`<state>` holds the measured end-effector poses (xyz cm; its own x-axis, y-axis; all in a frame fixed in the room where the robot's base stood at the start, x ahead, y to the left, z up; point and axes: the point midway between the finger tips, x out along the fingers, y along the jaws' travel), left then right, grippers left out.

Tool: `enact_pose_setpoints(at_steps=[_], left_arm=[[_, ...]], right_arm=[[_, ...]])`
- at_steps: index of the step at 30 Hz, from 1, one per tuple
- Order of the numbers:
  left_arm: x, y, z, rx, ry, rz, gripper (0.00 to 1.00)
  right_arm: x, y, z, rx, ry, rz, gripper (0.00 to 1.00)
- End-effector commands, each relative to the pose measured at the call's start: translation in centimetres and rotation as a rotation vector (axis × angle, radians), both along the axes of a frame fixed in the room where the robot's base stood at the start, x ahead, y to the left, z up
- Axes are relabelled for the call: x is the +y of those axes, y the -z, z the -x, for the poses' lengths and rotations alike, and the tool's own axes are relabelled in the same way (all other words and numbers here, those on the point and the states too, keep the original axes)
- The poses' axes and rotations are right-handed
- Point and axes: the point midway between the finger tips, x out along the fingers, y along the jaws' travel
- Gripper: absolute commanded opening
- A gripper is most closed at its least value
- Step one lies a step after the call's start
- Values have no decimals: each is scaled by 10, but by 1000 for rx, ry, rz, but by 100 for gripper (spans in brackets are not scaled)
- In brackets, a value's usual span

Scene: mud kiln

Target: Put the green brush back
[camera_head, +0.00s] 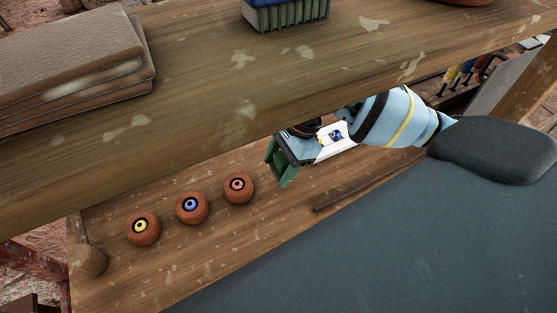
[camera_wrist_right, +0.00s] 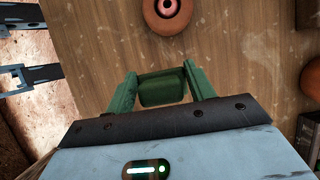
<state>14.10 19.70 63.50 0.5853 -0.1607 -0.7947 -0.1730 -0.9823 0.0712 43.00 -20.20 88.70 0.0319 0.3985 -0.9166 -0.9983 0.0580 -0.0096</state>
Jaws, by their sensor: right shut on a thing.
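My right gripper (camera_head: 279,163) reaches in from the right, over the lower wooden shelf and beside the front edge of the upper board. Its green fingers also show in the right wrist view (camera_wrist_right: 162,92), shut on a green, block-like piece (camera_wrist_right: 162,87), which I take for the green brush. The rest of the brush is hidden, and I cannot make it out in the head view. A few tool handles, yellow, blue and red (camera_head: 465,71), stand in a row at the upper right, partly hidden by the board. My left gripper is not in view.
Three round clay pots with yellow (camera_head: 141,238), blue (camera_head: 180,212) and red (camera_head: 232,197) centres stand on the shelf (camera_head: 125,285). A thin dark rod (camera_head: 360,190) lies right. Stacked slabs (camera_head: 70,60) and a blue bristled block (camera_head: 285,18) sit on the upper board (camera_head: 200,100).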

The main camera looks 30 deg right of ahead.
Motion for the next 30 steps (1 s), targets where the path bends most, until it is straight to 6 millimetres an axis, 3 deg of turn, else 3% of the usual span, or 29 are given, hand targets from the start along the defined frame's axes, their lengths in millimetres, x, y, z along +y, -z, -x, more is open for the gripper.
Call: enact_pose_setpoints(at_steps=[4, 17, 24, 30], left_arm=[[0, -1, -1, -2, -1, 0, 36], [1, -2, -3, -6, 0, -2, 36], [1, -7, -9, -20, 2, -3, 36], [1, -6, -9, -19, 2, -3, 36]], right_arm=[[-8, 1, -17, -1, 1, -1, 33], [-14, 4, -31, 2, 1, -1, 33], [-14, 37, -29, 2, -1, 0, 33], [-14, 38, -30, 0, -1, 0, 33]])
